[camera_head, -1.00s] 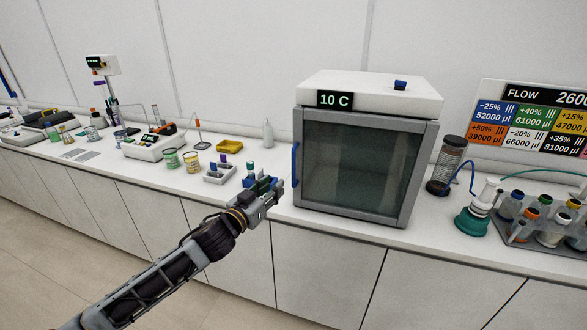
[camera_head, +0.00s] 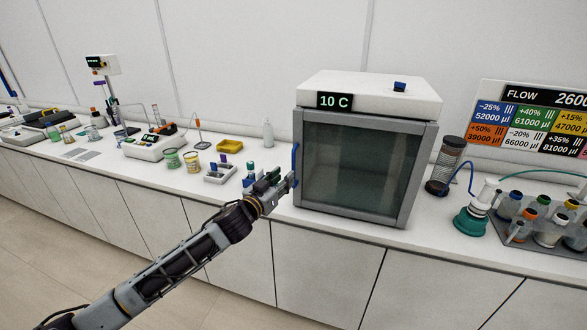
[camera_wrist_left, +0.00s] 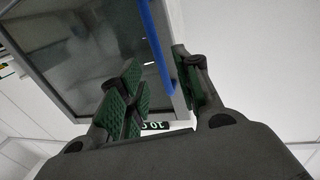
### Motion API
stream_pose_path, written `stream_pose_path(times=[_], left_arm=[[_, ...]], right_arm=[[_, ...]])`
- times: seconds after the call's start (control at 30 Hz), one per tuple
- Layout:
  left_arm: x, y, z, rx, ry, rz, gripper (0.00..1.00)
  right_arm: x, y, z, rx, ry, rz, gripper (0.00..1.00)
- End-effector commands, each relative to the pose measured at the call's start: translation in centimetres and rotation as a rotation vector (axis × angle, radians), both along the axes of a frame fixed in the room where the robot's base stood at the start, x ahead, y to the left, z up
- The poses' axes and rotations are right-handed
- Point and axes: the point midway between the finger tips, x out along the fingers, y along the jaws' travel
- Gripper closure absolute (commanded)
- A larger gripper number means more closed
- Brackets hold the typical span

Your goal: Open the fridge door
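The fridge (camera_head: 365,165) is a grey-framed box with a dark glass door, a white top and a "10 C" display. Its door is closed. A blue vertical handle (camera_head: 295,162) is on the door's left side. My left gripper (camera_head: 289,182) is at the lower part of this handle. In the left wrist view, the gripper (camera_wrist_left: 162,72) is open, with green-padded fingers apart. The blue handle (camera_wrist_left: 155,45) passes between the fingers in the picture, with gaps visible; contact cannot be seen. My right gripper is not in view.
A yellow tray (camera_head: 229,146), small racks and jars stand on the white counter left of the fridge. A coiled column (camera_head: 449,160), a teal-based flask (camera_head: 475,218) and a rack of bottles stand to the right. The floor in front is clear.

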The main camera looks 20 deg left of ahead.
Motion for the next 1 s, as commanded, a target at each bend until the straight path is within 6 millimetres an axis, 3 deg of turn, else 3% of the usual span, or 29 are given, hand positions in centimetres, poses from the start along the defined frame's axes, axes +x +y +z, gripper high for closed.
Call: stream_pose_path(times=[0.33, 1.0], left_arm=[[2.5, -0.6, 0.2, 0.001, -0.001, 0.0, 0.67], [6.8, -1.6, 0.1, 0.0, 0.0, 0.0, 0.67]], right_arm=[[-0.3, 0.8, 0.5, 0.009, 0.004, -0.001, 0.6], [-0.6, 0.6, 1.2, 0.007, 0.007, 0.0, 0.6]])
